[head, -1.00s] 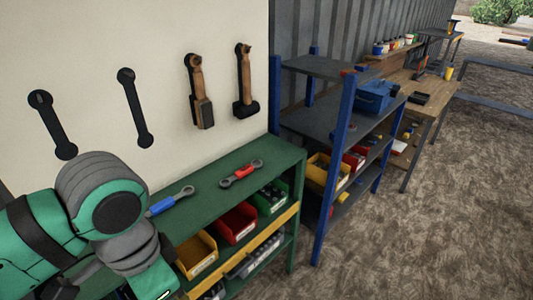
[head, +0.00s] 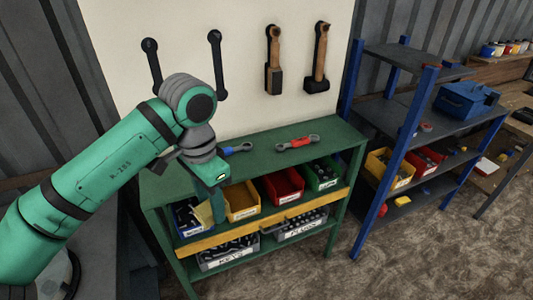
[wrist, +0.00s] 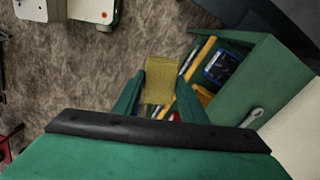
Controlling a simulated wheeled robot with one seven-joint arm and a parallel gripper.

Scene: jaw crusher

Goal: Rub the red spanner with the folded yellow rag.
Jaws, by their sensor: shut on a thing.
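The red spanner (head: 298,142) lies flat on the green bench top, towards its right side. My gripper (head: 212,192) is in front of the bench's front edge, left of the red spanner and apart from it. It is shut on the folded yellow rag (head: 204,213), which hangs below the fingers. In the wrist view the rag (wrist: 162,80) shows between the two green fingers. The rag is not touching the spanner.
A blue spanner (head: 238,149) lies left of the red one. Bins, including a yellow bin (head: 241,201) and a red bin (head: 283,185), fill the shelf below the bench top (head: 268,156). Tools hang on the pale board behind. A blue-post shelf (head: 412,95) stands at right.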

